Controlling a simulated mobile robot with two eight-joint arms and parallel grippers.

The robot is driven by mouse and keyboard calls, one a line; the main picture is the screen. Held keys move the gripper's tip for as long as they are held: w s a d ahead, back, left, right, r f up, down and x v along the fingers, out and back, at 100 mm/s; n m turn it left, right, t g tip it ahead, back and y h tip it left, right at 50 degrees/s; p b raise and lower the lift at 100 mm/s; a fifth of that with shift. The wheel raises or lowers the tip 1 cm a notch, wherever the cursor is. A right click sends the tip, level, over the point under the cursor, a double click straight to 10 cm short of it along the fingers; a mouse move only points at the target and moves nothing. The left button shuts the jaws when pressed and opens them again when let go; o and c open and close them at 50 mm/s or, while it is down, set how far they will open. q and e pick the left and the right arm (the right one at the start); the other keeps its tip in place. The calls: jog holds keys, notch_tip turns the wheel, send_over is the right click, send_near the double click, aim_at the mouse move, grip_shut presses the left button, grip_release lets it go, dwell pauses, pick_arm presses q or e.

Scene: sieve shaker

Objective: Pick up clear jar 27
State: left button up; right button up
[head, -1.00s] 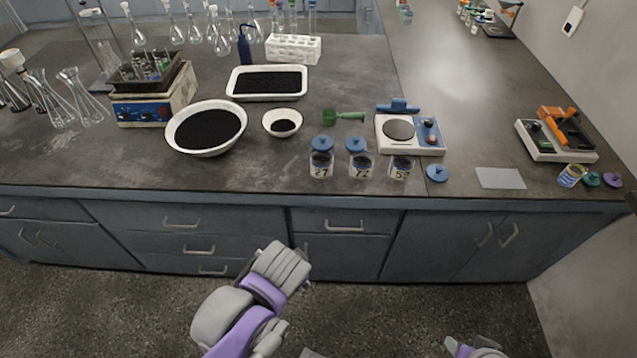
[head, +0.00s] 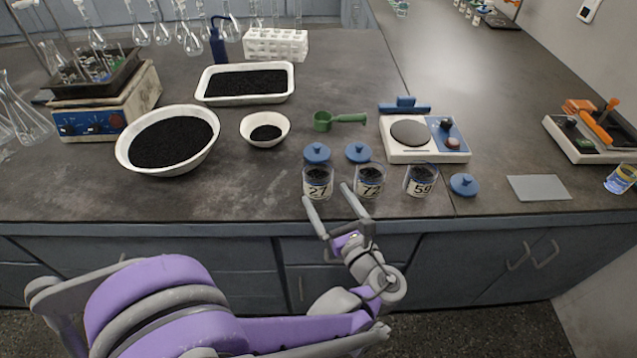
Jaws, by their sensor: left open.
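Clear jar 27 (head: 317,183) stands upright near the front edge of the bench, with dark grains inside and a label reading 27. Its blue lid (head: 317,152) lies on the bench just behind it. My left gripper (head: 328,202) is open, its two fingers pointing at the bench edge in front of jars 27 and 72. The left fingertip overlaps the lower part of jar 27 in the picture; I cannot tell whether it touches. The right fingertip is near jar 72 (head: 369,181). My right gripper is not in view.
Jar 59 (head: 420,181) and a loose blue lid (head: 463,184) are to the right. Bare bench lies left of jar 27.

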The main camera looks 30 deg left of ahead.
aim_at(323, 189)
pick_arm(q)
jog(key=x, duration=0.6)
jog(key=shift+w+a+b, duration=0.15)
jog(key=shift+w+b, duration=0.15)
jog(key=shift+b, duration=0.05)
jog(key=c, duration=1.4)
